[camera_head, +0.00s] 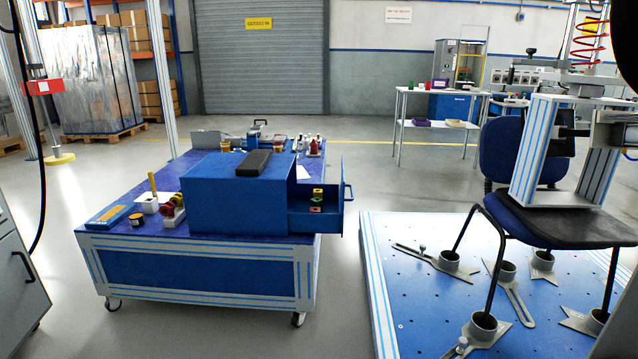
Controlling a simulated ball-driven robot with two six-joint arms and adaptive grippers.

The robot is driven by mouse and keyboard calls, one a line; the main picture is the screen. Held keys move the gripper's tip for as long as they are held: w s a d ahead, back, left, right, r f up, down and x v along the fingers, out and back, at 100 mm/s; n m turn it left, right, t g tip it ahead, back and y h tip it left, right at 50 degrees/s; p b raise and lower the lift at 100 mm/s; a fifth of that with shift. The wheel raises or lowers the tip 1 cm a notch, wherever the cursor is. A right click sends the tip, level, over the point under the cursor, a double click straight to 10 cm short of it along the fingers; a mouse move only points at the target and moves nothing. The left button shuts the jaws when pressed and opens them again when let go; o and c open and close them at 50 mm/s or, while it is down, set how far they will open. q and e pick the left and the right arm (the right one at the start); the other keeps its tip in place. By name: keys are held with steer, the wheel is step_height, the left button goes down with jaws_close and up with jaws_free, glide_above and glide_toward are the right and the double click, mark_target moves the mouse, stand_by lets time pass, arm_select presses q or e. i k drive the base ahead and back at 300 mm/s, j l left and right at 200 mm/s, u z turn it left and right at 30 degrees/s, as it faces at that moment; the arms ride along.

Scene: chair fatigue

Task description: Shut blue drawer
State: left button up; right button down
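A blue drawer (318,221) stands pulled out of the right side of a blue box (236,207). The box sits on a wheeled table with a blue top (120,242). The drawer's front panel faces right and carries a handle (348,192). Small coloured items (316,199) lie in the drawer. A dark flat object (254,162) rests on top of the box. Neither of my grippers shows in the view.
A test platform (410,318) with a dark chair (520,200) clamped on it stands to the right of the table. A strip of grey floor (342,285) lies between them. A grey cabinet (18,300) stands at the left edge. Small items crowd the tabletop's left and back.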

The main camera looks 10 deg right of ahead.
mark_target(299, 197)
steer(key=i+j, duration=0.4)
steer(key=j, duration=0.15)
steer(key=i+j, duration=0.35)
steer(key=j, duration=0.15)
